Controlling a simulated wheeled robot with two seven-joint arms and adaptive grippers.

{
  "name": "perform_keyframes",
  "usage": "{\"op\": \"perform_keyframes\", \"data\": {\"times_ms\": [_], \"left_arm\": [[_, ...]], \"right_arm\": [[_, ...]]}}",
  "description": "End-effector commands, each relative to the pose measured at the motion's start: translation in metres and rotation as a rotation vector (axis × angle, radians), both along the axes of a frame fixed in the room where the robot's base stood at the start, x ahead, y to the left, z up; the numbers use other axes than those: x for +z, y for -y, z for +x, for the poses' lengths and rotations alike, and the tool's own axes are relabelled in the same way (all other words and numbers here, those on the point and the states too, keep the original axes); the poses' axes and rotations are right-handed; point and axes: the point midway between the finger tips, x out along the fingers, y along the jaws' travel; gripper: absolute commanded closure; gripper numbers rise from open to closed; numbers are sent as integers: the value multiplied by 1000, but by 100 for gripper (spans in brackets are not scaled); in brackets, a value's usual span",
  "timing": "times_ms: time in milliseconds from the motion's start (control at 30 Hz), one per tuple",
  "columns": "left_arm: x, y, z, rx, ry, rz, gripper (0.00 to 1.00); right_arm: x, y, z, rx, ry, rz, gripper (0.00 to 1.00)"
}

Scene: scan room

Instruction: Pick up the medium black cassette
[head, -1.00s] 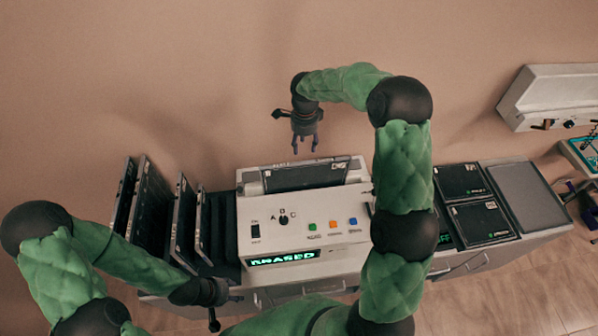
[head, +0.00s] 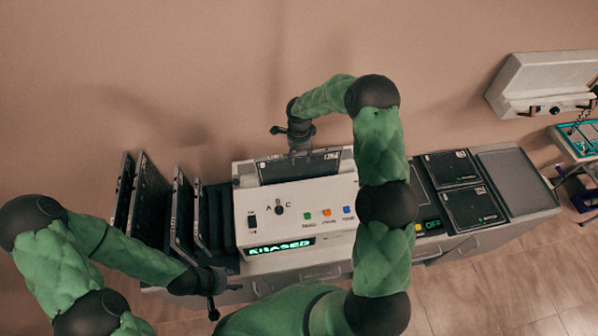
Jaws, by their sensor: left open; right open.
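A black cassette (head: 282,172) stands in the slot at the back of the white reader (head: 330,207), its upper part showing. I cannot tell by size which cassette is the medium one. My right gripper (head: 301,154) points down at the top edge of the cassette in the slot, open; its fingertips overlap that edge, and contact is unclear. Several more black cassettes (head: 151,200) stand upright in a rack left of the reader. Two black cassettes (head: 473,207) lie flat to the right. My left gripper (head: 213,304) is low in front of the rack, open and apart from the cassettes.
The reader has a lit green display (head: 280,247), a knob and coloured buttons. A grey flat panel (head: 517,180) lies at the counter's right end. A white box (head: 540,85) is on the wall at right. The wall rises close behind the reader.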

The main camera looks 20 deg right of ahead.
Motion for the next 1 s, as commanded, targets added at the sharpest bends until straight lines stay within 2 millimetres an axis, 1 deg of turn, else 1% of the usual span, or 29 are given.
{"op": "perform_keyframes", "data": {"times_ms": [233, 267, 300, 367, 400, 433, 833, 933, 1000], "left_arm": [[0, 0, 0, 0, 0, 0, 49], [0, 0, 0, 0, 0, 0, 49], [0, 0, 0, 0, 0, 0, 49], [0, 0, 0, 0, 0, 0, 49], [0, 0, 0, 0, 0, 0, 49], [0, 0, 0, 0, 0, 0, 49], [-1, 0, 0, 0, 0, 0, 49], [-3, 0, 0, 0, 0, 0, 49], [-5, 0, 0, 0, 0, 0, 49]], "right_arm": [[-2, 0, 0, -1, 1, 0, 48], [-1, 0, 0, -1, 1, 0, 57], [-1, 0, 0, -1, 1, 0, 68], [-1, 0, 0, -1, 1, 0, 85], [-1, 0, 0, -1, 1, 0, 96], [-1, 0, 0, -1, 1, 0, 100], [3, 1, 2, -2, 5, -1, 100], [10, 1, 2, -2, 6, -2, 100], [19, 1, 3, -3, 8, -1, 100]]}}
